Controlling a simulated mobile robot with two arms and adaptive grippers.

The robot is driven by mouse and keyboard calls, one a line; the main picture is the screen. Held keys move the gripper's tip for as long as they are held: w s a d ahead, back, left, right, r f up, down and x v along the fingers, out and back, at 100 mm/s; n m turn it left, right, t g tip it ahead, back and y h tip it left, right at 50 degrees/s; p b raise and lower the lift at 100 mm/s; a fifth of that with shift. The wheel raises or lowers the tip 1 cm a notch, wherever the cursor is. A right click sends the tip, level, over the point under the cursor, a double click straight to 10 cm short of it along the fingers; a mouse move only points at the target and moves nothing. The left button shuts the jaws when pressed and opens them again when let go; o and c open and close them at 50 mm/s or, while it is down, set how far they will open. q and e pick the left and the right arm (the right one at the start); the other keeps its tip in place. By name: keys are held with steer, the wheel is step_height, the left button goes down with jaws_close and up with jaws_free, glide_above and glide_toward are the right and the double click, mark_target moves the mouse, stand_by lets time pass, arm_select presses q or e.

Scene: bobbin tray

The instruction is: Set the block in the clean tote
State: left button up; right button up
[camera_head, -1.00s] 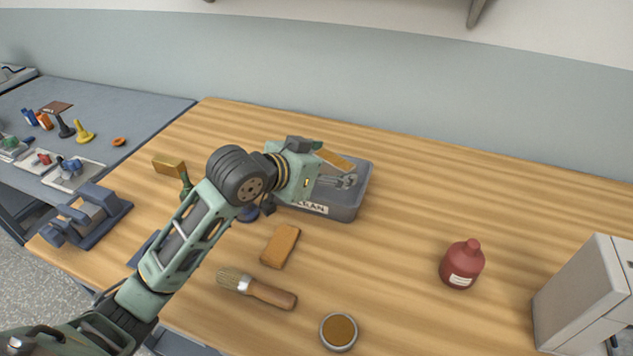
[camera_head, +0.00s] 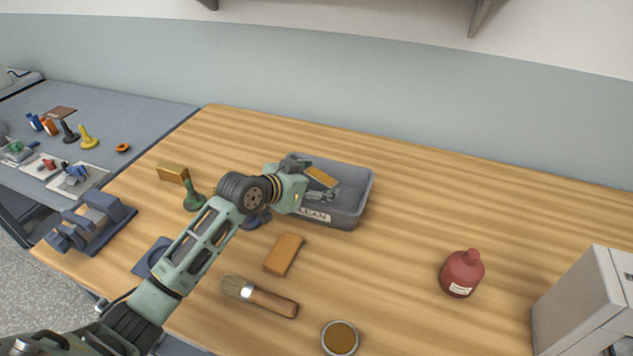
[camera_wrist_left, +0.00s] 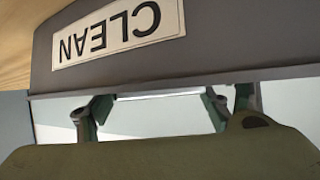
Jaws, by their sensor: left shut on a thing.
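The clean tote (camera_head: 356,207) is a grey open bin on the wooden bench, with a CLEAN label on its near wall. That wall and label also show upside down in the left wrist view (camera_wrist_left: 200,62). My left gripper (camera_head: 335,190) reaches over the tote's left side, with its fingers within the tote's outline. It is shut on a yellow-orange block (camera_head: 321,177), which is tilted and partly hidden behind the gripper. I cannot tell whether the block touches the tote floor. In the left wrist view the block cannot be made out. My right gripper is not in view.
An orange-brown block (camera_head: 284,254), a brush (camera_head: 262,297) and a round tin (camera_head: 340,338) lie in front of the tote. A red bottle (camera_head: 462,273) is at right. Bench right of the tote is clear.

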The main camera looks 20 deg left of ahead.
arm_select(q)
steer(key=shift+r, duration=0.1)
steer(key=shift+s+f, duration=0.1)
steer(key=shift+f, duration=0.55)
steer(key=o, duration=1.1)
steer(key=shift+s+f, duration=0.1)
steer(key=shift+f, duration=0.05)
steer(key=o, duration=0.5)
steer(key=shift+d+f, duration=0.15)
steer(key=shift+f, duration=0.05)
steer(key=shift+c, duration=0.2)
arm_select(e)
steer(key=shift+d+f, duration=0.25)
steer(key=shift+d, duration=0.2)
arm_select(q)
steer(key=shift+r, duration=0.1)
